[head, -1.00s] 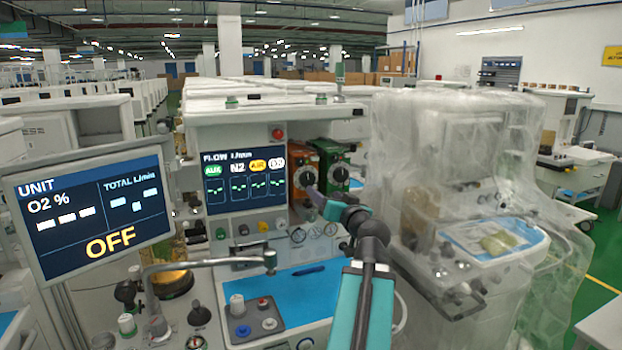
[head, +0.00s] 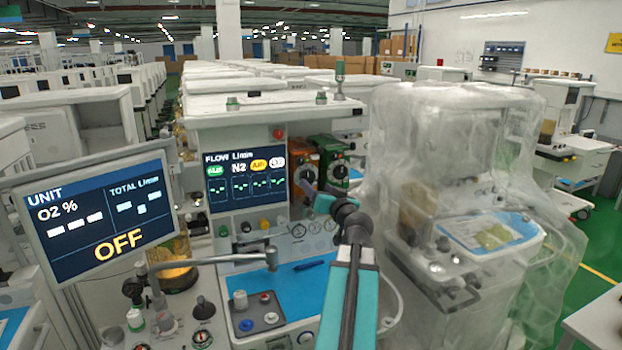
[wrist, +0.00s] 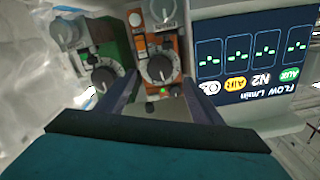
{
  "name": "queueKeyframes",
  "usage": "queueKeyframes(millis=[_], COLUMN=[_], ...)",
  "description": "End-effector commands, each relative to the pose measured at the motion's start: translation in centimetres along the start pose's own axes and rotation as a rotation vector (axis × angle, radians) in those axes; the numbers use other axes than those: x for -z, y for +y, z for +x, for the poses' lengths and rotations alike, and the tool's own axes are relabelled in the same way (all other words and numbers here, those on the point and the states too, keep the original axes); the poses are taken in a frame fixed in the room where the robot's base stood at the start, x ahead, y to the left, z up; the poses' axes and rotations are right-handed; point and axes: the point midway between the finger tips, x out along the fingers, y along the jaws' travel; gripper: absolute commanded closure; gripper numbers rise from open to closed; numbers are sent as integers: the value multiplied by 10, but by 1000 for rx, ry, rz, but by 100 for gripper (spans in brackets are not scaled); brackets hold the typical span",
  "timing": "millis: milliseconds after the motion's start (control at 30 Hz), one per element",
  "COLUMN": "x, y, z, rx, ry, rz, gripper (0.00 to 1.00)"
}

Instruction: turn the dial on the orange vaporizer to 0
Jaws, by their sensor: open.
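The orange vaporizer (head: 300,152) stands on the cart to the right of the flow screen, partly behind my arm in the head view. In the wrist view, which is turned over, its orange body (wrist: 179,48) and round dark dial (wrist: 159,70) are near the top centre. My gripper (wrist: 160,80) is open, with one finger on each side of the dial. I cannot tell if the fingers touch it. The dial's numbers are too small to read. In the head view my gripper (head: 308,188) is small in front of the vaporizer.
A green vaporizer (head: 334,153) with its own dial (wrist: 105,77) stands close beside the orange one. The flow screen (head: 245,180) is on the other side. A plastic-wrapped cart (head: 450,150) stands to the right. A jointed metal arm (head: 215,257) crosses over the blue worktop (head: 305,290).

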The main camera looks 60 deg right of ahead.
Motion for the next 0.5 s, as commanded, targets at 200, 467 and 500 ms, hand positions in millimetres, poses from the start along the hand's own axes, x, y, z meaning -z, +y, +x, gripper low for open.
queueKeyframes(millis=[200,467,500], x=[2,2,1], y=[0,1,0], z=[26,50,53], rx=[0,0,0], ry=[-1,0,0], rz=[0,1,0], gripper=[40,40,40])
